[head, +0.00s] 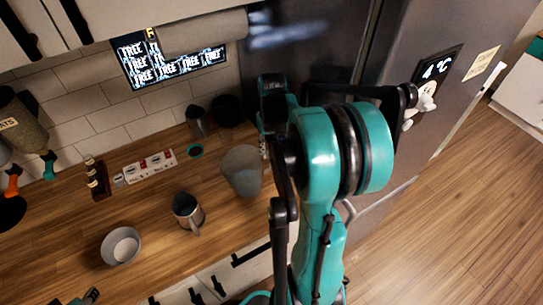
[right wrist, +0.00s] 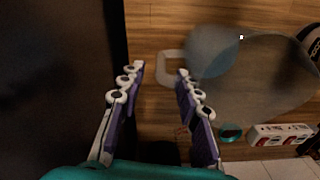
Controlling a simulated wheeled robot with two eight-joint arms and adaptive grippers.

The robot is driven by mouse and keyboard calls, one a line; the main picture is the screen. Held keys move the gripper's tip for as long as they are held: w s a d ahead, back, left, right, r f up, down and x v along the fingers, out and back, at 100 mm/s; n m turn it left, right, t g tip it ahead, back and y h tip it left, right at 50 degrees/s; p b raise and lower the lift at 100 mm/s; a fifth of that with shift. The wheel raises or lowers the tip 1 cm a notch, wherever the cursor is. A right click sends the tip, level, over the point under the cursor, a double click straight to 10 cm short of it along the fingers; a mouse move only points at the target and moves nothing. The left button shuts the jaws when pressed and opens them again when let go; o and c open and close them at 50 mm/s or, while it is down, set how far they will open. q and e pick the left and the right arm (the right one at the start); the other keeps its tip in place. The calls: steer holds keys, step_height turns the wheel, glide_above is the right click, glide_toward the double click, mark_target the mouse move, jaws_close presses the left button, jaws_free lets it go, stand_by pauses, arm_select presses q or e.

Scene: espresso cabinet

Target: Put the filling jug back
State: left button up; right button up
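The filling jug (head: 243,170), a translucent grey vessel, stands on the wooden counter beside the dark fridge, partly hidden behind my right arm in the head view. In the right wrist view the jug (right wrist: 262,80) is at the upper right, with its pale handle (right wrist: 170,68) pointing towards my right gripper. My right gripper (right wrist: 160,72) is open and empty, its fingertips to either side of the handle's near end; whether they reach around it is unclear. In the head view this gripper is mostly hidden by its arm. Only a bit of my left gripper (head: 86,297) shows at the bottom left edge.
A metal pitcher (head: 188,212) and a grey bowl (head: 122,246) stand on the counter left of the jug. A power strip (head: 150,167), a teal ring (head: 195,151) and a dark cup (head: 197,121) lie behind. The fridge (head: 310,50) rises close on the right.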

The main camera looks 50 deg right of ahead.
step_height(320, 180, up, 5)
steer(key=shift+r+p, duration=0.1)
steer(key=shift+p, duration=0.35)
steer(key=shift+a, duration=0.1)
steer(key=s+a+r+n+t, duration=0.1)
steer(key=s+a+n+t, duration=0.1)
steer(key=a, duration=1.1)
steer(key=s+a+r+n+t, duration=0.1)
steer(key=a+t, duration=0.4)
steer(key=a, duration=0.8)
steer(key=shift+s+r+n, duration=0.15)
steer(key=shift+s+n, duration=0.35)
steer(key=shift+n, duration=0.7)
step_height(320, 180, down, 9)
steer(key=b, duration=0.9)
